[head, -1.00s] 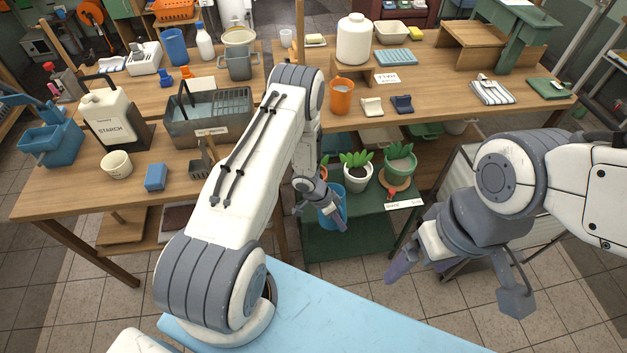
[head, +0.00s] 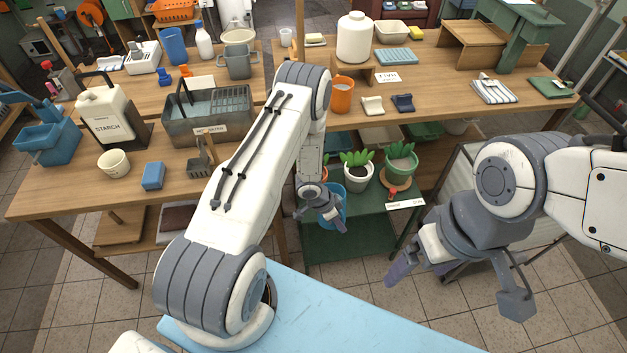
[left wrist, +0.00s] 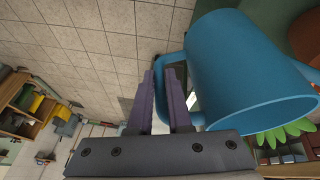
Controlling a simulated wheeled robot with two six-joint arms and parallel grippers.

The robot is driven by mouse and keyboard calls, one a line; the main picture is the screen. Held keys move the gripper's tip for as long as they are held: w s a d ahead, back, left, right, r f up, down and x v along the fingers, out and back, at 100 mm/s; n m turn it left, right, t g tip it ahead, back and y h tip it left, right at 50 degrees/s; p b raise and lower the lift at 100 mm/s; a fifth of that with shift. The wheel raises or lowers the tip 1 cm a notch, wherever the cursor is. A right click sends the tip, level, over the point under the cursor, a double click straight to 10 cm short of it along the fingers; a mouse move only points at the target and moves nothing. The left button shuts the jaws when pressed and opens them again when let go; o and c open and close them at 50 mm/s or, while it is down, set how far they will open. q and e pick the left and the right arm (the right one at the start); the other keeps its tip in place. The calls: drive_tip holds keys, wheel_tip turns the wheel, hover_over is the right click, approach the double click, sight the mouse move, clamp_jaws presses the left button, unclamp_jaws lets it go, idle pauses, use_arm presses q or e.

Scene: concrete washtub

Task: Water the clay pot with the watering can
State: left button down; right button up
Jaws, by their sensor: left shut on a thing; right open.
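The blue watering can (head: 341,206) is low at the front of the green plant stand, partly hidden by my left gripper (head: 340,225). In the left wrist view the can (left wrist: 240,75) fills the upper right, and its loop handle (left wrist: 172,59) is at the gripper fingers (left wrist: 163,80). The left gripper is shut on that handle. The terracotta-coloured clay pot (head: 324,173) stands at the stand's left end, mostly hidden behind my left arm, with green leaves on top. My right gripper (head: 405,262) is open and empty, in front of the stand.
A white pot (head: 358,178) and a green pot (head: 400,163) with plants share the stand (head: 350,240). The wooden table above holds an orange mug (head: 342,95) and a white jar (head: 354,38). A light-blue surface (head: 330,310) is in front.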

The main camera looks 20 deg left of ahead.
use_arm(q)
drive_tip(key=shift+r, duration=0.1)
idle(0.4)
drive_tip(key=r, duration=0.1)
drive_tip(key=r+t+y+b, duration=0.1)
drive_tip(key=r, duration=0.1)
drive_tip(key=shift+w+a+y, duration=0.25)
drive_tip(key=shift+y, duration=0.05)
drive_tip(key=shift+t, duration=0.3)
idle(1.9)
drive_tip(key=s+a+r+n+y, duration=0.1)
drive_tip(key=r+n, duration=0.3)
drive_tip(key=r, duration=0.5)
drive_tip(key=s+a+r+n+t+y, duration=0.1)
drive_tip(key=a+r+n+y, duration=0.1)
drive_tip(key=r, duration=0.8)
drive_tip(key=a+n, duration=0.1)
drive_tip(key=n, duration=0.1)
drive_tip(key=shift+r+n, duration=0.3)
drive_tip(key=shift+n, duration=0.1)
